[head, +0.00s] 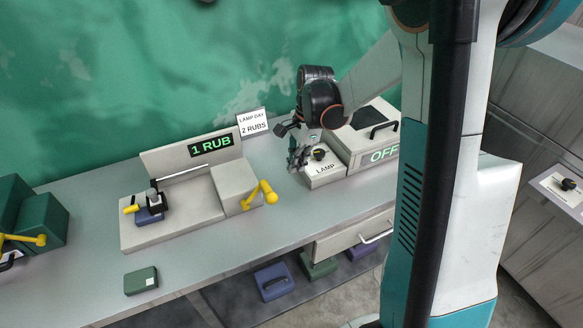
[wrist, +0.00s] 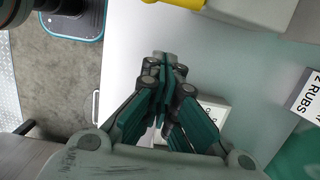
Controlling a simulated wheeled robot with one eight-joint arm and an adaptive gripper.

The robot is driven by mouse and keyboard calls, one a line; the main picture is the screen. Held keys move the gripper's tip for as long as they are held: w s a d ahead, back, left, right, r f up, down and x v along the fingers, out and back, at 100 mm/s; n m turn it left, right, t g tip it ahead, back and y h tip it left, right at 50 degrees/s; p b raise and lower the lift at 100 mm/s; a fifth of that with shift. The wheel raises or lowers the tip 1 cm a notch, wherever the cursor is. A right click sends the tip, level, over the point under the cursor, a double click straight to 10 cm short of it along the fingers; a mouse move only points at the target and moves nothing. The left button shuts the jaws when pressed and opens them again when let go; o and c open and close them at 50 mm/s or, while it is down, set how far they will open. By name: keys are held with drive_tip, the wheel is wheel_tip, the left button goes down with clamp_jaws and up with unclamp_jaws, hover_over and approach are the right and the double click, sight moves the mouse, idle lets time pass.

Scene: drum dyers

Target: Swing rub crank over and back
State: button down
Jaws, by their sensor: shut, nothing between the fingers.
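The rub machine (head: 175,222) stands on the grey bench, and its display (head: 211,145) reads "1 RUB". A yellow part, probably this crank, shows at the top edge of the wrist view (wrist: 182,3). My gripper (head: 296,160) is right of and behind the crank, apart from it, beside the lamp switch box (head: 324,172). In the wrist view my gripper's fingers (wrist: 163,68) are together and empty.
A sign (head: 252,122) reads "LAMP DAY 2 RUBS". A lidded box (head: 368,140) marked "OFF" stands behind the lamp switch. A green block (head: 141,281) lies near the front edge. A green machine (head: 35,225) stands far left. Bench between crank and lamp switch is clear.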

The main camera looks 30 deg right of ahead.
wheel_tip(320, 180, down, 8)
drive_tip(key=a+b, duration=0.1)
drive_tip(key=b, duration=0.1)
drive_tip(key=a, duration=0.1)
drive_tip(key=a+r, duration=0.1)
drive_tip(key=a, duration=0.2)
drive_tip(key=shift+r, duration=0.4)
drive_tip(key=shift+r, duration=0.15)
